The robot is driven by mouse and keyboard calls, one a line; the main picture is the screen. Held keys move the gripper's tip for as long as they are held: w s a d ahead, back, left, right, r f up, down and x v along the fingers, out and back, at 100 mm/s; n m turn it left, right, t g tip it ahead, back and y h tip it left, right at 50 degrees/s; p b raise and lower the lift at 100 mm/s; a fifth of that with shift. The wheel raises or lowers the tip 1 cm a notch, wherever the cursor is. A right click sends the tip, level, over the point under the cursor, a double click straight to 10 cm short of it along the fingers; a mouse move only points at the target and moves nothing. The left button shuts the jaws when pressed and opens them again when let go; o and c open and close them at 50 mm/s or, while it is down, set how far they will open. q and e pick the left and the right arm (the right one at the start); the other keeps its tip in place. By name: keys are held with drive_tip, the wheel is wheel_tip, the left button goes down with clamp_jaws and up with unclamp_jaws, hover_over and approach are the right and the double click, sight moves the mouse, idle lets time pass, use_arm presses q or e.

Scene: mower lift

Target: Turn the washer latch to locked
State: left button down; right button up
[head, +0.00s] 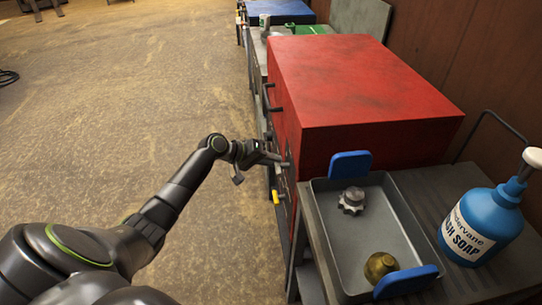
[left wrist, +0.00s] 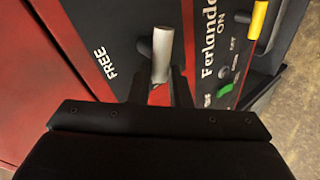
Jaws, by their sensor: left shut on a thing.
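The red washer (head: 350,90) stands beside a bench, with its dark front panel facing left. In the left wrist view the latch handle, a silver-grey cylinder (left wrist: 162,48), stands out from the panel. The word FREE is printed just left of it; no LOCKED mark is readable. My left gripper (head: 279,160) is at the washer's front, its two dark fingers (left wrist: 160,88) shut on the latch handle. The handle's lower part is hidden between the fingers. My right gripper is in neither view.
A yellow handle (left wrist: 257,20) sits on the panel near the word ON, with a green button (left wrist: 225,90) below. A grey tray (head: 322,222) with blue grips holds a gear and a brass piece. A soap bottle (head: 485,220) stands right of it.

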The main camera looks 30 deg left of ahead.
use_arm(q)
drive_tip(key=shift+w+a+f+n+g+h, duration=0.1)
drive_tip(key=shift+n+g+h, duration=0.2)
drive_tip(key=shift+n+g, duration=0.2)
drive_tip(key=shift+w+a+f+n+g+h, duration=0.1)
drive_tip(key=shift+n+g+h, duration=0.2)
drive_tip(key=shift+n+g, duration=0.15)
drive_tip(key=c, duration=1.3)
unclamp_jaws()
drive_tip(key=shift+d+f, duration=0.1)
drive_tip(key=shift+c, duration=0.2)
drive_tip(key=v, duration=1.7)
drive_tip(key=shift+a+b, duration=0.3)
drive_tip(key=shift+w, duration=0.1)
